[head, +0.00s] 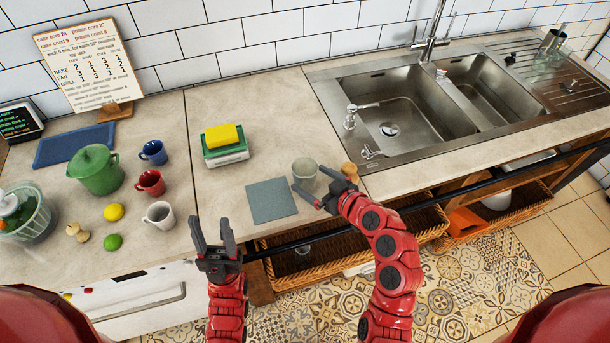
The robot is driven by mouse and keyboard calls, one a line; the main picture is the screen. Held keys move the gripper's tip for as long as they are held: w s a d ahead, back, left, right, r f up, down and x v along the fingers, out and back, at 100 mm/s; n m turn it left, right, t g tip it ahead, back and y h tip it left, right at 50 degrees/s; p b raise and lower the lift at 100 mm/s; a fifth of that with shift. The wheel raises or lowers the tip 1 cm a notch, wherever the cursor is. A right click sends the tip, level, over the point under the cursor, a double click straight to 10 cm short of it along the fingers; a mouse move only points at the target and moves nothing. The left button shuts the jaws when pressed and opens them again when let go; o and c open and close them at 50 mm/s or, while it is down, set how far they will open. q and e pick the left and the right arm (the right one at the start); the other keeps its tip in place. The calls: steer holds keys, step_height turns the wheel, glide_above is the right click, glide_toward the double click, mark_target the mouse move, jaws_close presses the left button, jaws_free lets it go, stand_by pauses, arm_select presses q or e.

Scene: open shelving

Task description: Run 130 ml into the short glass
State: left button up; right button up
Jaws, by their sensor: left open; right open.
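The short glass (304,168), a small grey-green tumbler, stands upright on the counter left of the sink. My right gripper (308,180) is open at the glass, its fingers pointing left with one tip on the near side and one toward the right side. I cannot tell whether they touch it. The tall metal tap (430,45) stands behind the sink. A small metal spout (360,107) and a small lever fitting (370,152) sit at the sink's left edge. My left gripper (211,225) is open and empty at the counter's front edge.
A grey-blue square mat (271,200) lies left of the glass, and a wooden knob-like item (349,170) lies right of it. A yellow sponge (222,136) rests on a green-and-white box (226,153). Mugs, a green pot (95,172) and fruit stand at the left.

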mark_target(298, 171)
steer(key=shift+w+a+f, duration=0.25)
steer(key=shift+w+a, duration=0.15)
steer(key=shift+w, duration=0.05)
steer(key=shift+w+a+p, duration=0.35)
steer(key=shift+w+p, duration=0.05)
steer(key=shift+p, duration=0.2)
steer(key=p+x, duration=0.1)
steer(key=x, duration=0.2)
steer(key=shift+p, duration=0.4)
steer(key=shift+w+a+f, duration=0.35)
steer(key=shift+w+a, duration=0.05)
steer(key=shift+w, duration=0.05)
jaws_close()
steer(key=shift+r, duration=0.1)
